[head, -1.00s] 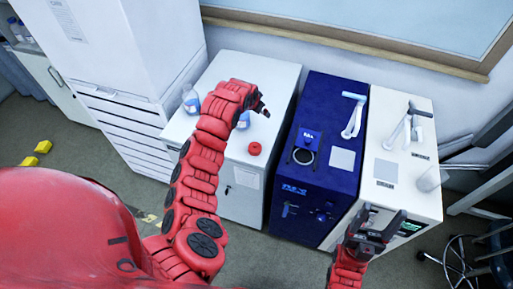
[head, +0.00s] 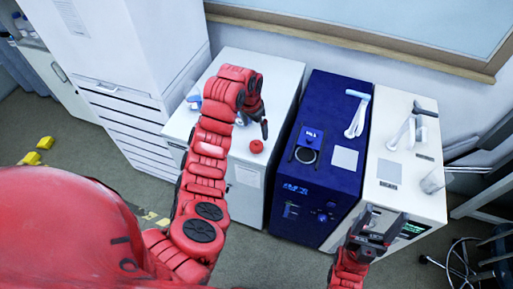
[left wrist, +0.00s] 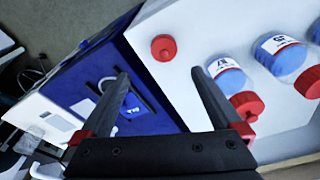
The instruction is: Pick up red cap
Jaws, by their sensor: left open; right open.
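A loose red cap (head: 256,146) lies on top of the white cabinet (head: 270,75), near its right side. It also shows in the left wrist view (left wrist: 163,47), above the gap between my fingertips. My left gripper (head: 253,123) is open, empty and pointing down over the cabinet, just behind the cap in the head view. In the left wrist view the open fingers (left wrist: 160,76) are apart from the cap. My right gripper (head: 376,224) is open and empty in front of the white instrument at the right.
A dark blue instrument (head: 318,110) and a white instrument (head: 395,165) stand to the right.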

